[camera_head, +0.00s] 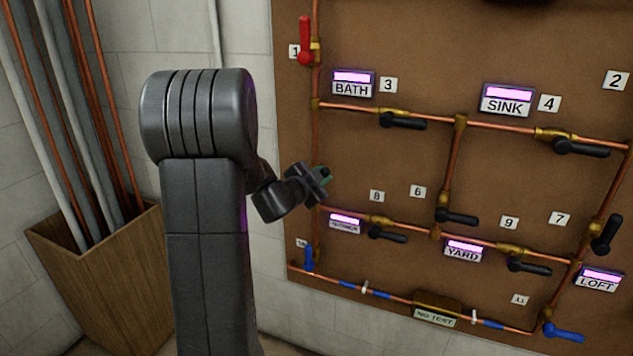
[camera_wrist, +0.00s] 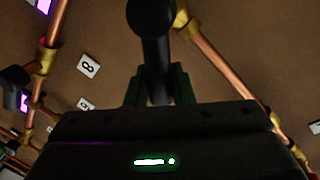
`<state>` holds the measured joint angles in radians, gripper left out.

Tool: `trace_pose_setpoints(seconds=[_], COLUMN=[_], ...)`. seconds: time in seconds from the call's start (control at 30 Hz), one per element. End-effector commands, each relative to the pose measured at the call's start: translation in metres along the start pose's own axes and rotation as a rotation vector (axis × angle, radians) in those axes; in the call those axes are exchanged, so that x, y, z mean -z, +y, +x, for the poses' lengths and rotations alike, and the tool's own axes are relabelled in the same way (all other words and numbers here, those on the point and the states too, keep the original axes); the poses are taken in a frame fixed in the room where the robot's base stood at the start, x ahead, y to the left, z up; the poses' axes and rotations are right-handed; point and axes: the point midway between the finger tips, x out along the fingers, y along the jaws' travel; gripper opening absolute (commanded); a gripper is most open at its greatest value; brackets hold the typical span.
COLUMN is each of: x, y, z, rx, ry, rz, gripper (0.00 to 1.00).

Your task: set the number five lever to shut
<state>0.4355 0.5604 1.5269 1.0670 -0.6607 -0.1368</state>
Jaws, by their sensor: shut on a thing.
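In the wrist view a black lever (camera_wrist: 152,45) with a rounded upper end stands between the two fingers of my gripper (camera_wrist: 158,88), which is shut on its lower part. A brass fitting (camera_wrist: 184,20) and a copper pipe (camera_wrist: 225,70) lie just right of it; the lever is at a slant to this pipe. In the head view my gripper (camera_head: 320,180) is at the board's left vertical pipe and hides the lever there. No number five tag shows, so I cannot confirm the lever's number.
The brown board (camera_head: 400,60) carries copper pipes and several other levers, including the red lever (camera_head: 305,40) above and a blue lever (camera_head: 309,258) below. The number 8 tag (camera_head: 377,196) is right of my gripper. A wooden bin (camera_head: 100,280) of pipes stands left.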

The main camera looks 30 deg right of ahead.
Motion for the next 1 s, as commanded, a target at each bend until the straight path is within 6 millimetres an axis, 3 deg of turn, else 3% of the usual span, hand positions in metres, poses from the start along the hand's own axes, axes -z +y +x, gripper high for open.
trace_pose_setpoints(seconds=[0.6,1.0], x=[-0.013,-0.02], y=[0.037,0.046], z=[0.007,0.009], rx=[0.0,-0.002], ry=[-0.11,-0.154], rz=[0.557,0.772], gripper=[0.0,0.0])
